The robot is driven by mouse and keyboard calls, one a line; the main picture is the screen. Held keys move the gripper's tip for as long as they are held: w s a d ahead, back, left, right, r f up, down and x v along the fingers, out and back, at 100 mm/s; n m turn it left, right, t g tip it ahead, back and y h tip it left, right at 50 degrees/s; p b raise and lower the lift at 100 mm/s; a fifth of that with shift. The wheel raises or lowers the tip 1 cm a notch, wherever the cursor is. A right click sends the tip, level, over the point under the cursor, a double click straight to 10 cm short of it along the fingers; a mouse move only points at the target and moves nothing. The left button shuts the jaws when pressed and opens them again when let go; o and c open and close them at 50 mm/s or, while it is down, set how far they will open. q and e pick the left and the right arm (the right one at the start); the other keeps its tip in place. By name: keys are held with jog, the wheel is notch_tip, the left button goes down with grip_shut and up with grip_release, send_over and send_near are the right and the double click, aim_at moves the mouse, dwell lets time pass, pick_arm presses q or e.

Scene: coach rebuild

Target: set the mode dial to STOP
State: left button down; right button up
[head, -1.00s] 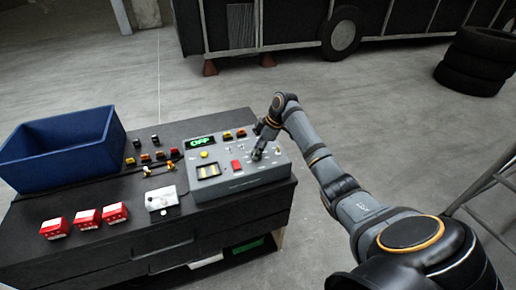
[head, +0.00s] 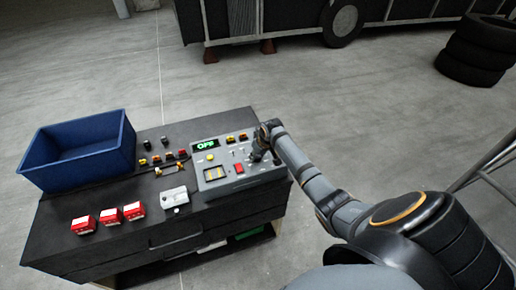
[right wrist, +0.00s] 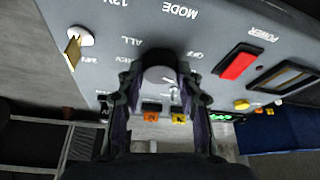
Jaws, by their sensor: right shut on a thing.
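The grey control panel (head: 222,182) sits at the right end of the dark workbench. Its small display (head: 206,146) shows green "OFF". My right gripper (head: 258,157) is down at the right part of the panel. In the right wrist view my right gripper (right wrist: 160,92) has its two fingers on either side of the dark mode dial (right wrist: 158,58), shut on it. "MODE", "ALL" and "OFF" are printed around the dial. The fingers cover part of the dial's surroundings, and I cannot read a STOP mark or the dial's exact pointing. My left gripper is not in view.
A red rocker (right wrist: 238,65), a yellow button (right wrist: 242,104) and a brass toggle (right wrist: 73,50) are near the dial. On the bench are a blue bin (head: 112,160), several red boxes (head: 108,216) and a small white box (head: 174,197). Tyres (head: 478,50) stand at the far right.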

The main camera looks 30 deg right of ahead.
jog(key=m+p, duration=0.1)
jog(key=m+h+p, duration=0.1)
jog(key=shift+a+r+m, duration=0.15)
jog(key=shift+r+m, duration=0.1)
jog(key=shift+m, duration=0.15)
jog(key=shift+w+m+h+p, duration=0.1)
jog(key=shift+m+h+p, duration=0.4)
jog(key=shift+m, duration=0.4)
jog(key=shift+f+m+g+h+p, duration=0.15)
jog(key=shift+m+g+h+p, duration=0.2)
jog(key=shift+m, duration=0.75)
jog(key=shift+m+g+h, duration=0.25)
jog(key=shift+m, duration=0.75)
jog(key=o, duration=1.2)
jog(key=shift+f, duration=0.1)
